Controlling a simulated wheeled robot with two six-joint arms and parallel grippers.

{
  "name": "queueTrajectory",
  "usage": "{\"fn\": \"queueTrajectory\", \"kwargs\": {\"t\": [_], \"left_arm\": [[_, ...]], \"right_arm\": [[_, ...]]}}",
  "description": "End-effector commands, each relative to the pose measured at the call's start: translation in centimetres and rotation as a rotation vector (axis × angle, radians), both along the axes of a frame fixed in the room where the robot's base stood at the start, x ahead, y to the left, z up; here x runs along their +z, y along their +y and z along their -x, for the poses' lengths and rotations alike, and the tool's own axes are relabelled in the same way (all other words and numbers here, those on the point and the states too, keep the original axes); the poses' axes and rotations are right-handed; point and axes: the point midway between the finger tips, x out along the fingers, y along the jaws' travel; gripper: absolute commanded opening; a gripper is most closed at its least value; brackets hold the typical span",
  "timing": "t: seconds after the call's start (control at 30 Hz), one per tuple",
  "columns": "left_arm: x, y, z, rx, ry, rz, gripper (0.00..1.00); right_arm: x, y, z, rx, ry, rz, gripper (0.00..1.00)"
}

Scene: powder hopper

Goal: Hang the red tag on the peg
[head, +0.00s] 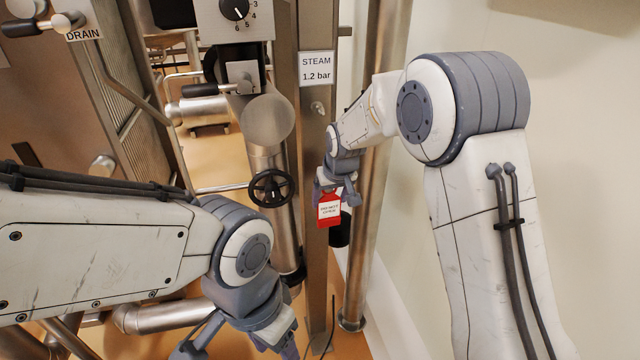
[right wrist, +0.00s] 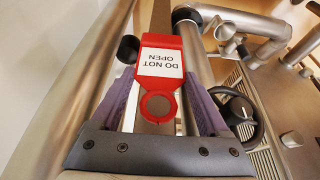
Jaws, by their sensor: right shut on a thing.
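The red tag (head: 329,210) has a white label and hangs upright below my right gripper (head: 336,187). In the right wrist view the tag (right wrist: 160,60) reads "DO NOT OPEN", upside down, and its round-holed end lies between the purple fingers (right wrist: 160,108). My right gripper is shut on it. A small metal peg (head: 318,107) sticks out of the steel post under the "STEAM 1.2 bar" sign, above the tag and apart from it. My left gripper (head: 240,345) is at the bottom edge, cut off, so its fingertips are hidden.
The steel post (head: 313,150) carries the sign (head: 316,68). A black handwheel (head: 271,188) on a pipe stands left of the tag. A vertical steel pipe (head: 378,180) stands behind my right forearm. A wall (head: 580,150) bounds the right side.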

Motion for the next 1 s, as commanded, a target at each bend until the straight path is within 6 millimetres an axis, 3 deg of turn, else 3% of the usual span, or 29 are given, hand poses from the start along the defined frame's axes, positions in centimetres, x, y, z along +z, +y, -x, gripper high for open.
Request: {"fn": "queueTrajectory", "kwargs": {"t": [0.03, 1.0], "left_arm": [[-2.9, 0.0, 0.0, 0.000, 0.000, 0.000, 0.59], [-29.1, 0.0, 0.0, -0.001, 0.000, 0.000, 0.59]], "right_arm": [[-3.4, -0.1, 0.0, 0.001, 0.002, 0.001, 0.25], [-37.4, -2.6, -0.9, 0.009, 0.002, 0.001, 0.25]]}}
